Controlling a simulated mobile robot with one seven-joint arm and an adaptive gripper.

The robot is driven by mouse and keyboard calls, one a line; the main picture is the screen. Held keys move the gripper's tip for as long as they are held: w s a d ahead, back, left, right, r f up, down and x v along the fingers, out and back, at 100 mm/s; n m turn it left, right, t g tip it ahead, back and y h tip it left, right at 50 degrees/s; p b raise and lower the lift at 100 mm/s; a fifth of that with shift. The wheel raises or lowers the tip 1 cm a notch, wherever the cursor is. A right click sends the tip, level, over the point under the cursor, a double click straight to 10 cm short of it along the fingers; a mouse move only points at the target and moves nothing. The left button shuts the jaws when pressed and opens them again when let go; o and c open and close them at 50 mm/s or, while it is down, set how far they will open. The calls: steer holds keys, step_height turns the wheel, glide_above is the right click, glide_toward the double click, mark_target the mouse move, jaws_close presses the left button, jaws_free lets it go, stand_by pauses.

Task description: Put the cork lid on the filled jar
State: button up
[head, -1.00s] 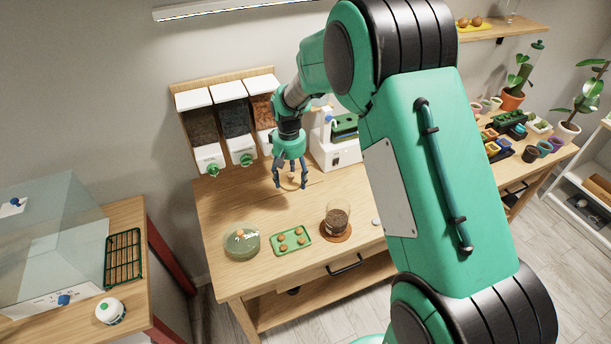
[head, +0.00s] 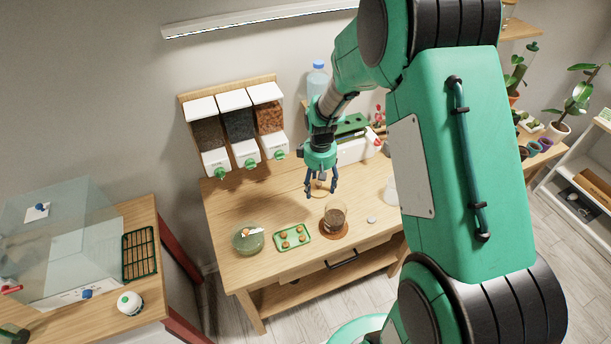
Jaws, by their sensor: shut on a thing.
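The glass jar (head: 335,216) stands upright on a round brown coaster (head: 327,238) near the front of the wooden bench. It holds dark brown filling and its top looks open. My gripper (head: 321,190) points down, a little behind and left of the jar in the head view. Its fingers are shut on a small tan disc, which looks like the cork lid (head: 320,186). The lid is apart from the jar, and its exact height above the bench is hard to tell. The fingers partly hide it.
Left of the jar are a green tray (head: 292,237) with several small brown pieces and a round green dish (head: 247,239). A small grey-white piece (head: 371,220) lies right of the jar. Dispensers (head: 238,125) hang behind. My arm hides the bench's right part.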

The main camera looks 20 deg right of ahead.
steer(key=s+d+r+n+p, duration=0.2)
steer(key=s+d+p, duration=0.2)
steer(key=s+p, duration=0.1)
steer(key=shift+s+d+r, duration=0.2)
steer(key=shift+s, duration=0.35)
steer(key=shift+f, duration=0.2)
steer(key=shift+f+b, duration=1.75)
steer(key=shift+f, duration=1.2)
steer(key=shift+f, duration=0.2)
stand_by(0.8)
steer(key=o, duration=1.1)
steer(key=shift+o, duration=0.3)
